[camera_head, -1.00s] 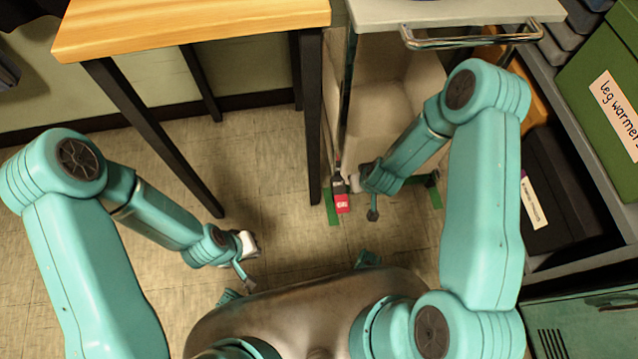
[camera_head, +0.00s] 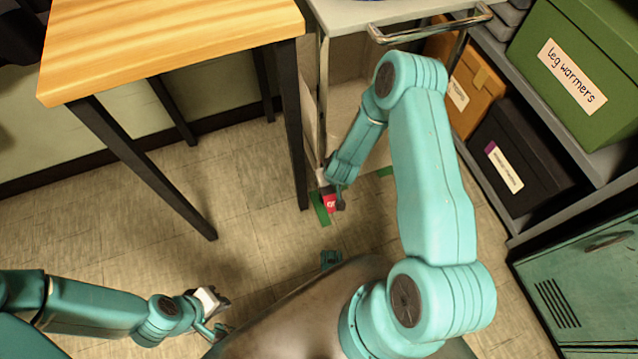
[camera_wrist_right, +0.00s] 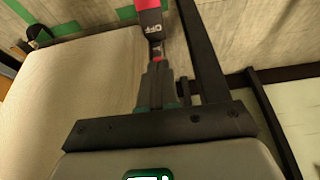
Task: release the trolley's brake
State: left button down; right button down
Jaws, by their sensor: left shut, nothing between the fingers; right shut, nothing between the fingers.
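The trolley (camera_head: 400,12) has a grey top and a metal handle (camera_head: 432,27), at the top of the head view. Its red brake pedal (camera_head: 330,204) sits low by the floor; in the wrist view the red pedal (camera_wrist_right: 149,6) has a dark part marked "OFF". My right gripper (camera_wrist_right: 158,75) is shut and empty, its fingers pointing along the pedal's arm, close to it; I cannot tell whether they touch. In the head view my right forearm partly covers this gripper. My left gripper (camera_head: 212,299) is shut and empty at lower left, away from the trolley.
A wooden table (camera_head: 160,40) stands left of the trolley, its dark leg (camera_head: 292,130) close to the pedal. Shelves at right hold a green box (camera_head: 570,75) and a black box (camera_head: 505,160). Green tape (camera_head: 319,208) marks the floor. Open floor lies at left centre.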

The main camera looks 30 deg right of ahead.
jog(key=shift+f, duration=0.1)
jog(key=b+x, duration=0.6)
jog(key=x, duration=0.7)
jog(key=shift+s+f, duration=0.15)
jog(key=shift+f, duration=0.4)
